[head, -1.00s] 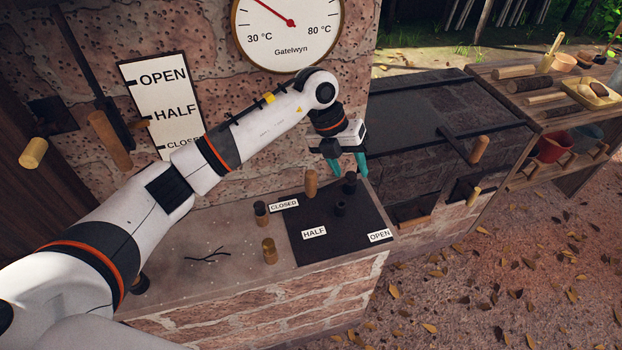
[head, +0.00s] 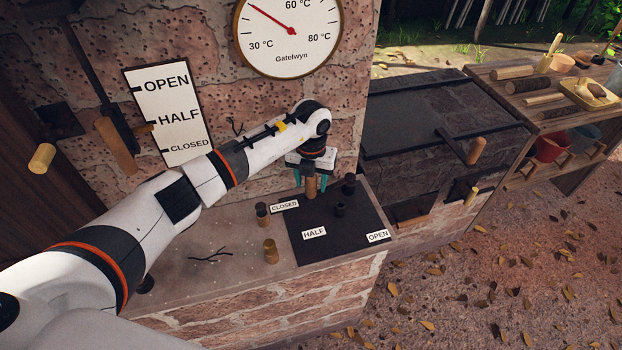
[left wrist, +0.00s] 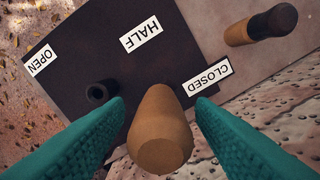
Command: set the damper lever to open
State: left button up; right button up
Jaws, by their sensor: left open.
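An upright wooden handle (head: 311,188) stands on a dark plate (head: 350,236) on the brick ledge. The plate carries the labels CLOSED (head: 284,205), HALF (head: 314,233) and OPEN (head: 378,236), and the handle stands near the CLOSED end. My left gripper (head: 310,181) is open, pointing down at the handle top with a teal finger on each side. In the left wrist view the handle (left wrist: 160,130) rises between the spread fingers (left wrist: 160,101), with gaps on both sides. The lever's arm below the handle is hidden. My right gripper is not in view.
Dark pegs (head: 340,209) stand on the plate, and wooden pegs (head: 270,251) stand left of it. A wall sign (head: 168,115) also reads OPEN, HALF, CLOSED beside a hanging wooden handle (head: 117,147). A round gauge (head: 288,35) hangs behind my arm.

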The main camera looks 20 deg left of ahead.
pick_arm(q)
jog(key=shift+f, duration=0.4)
jog(key=shift+c, duration=0.5)
grip_shut()
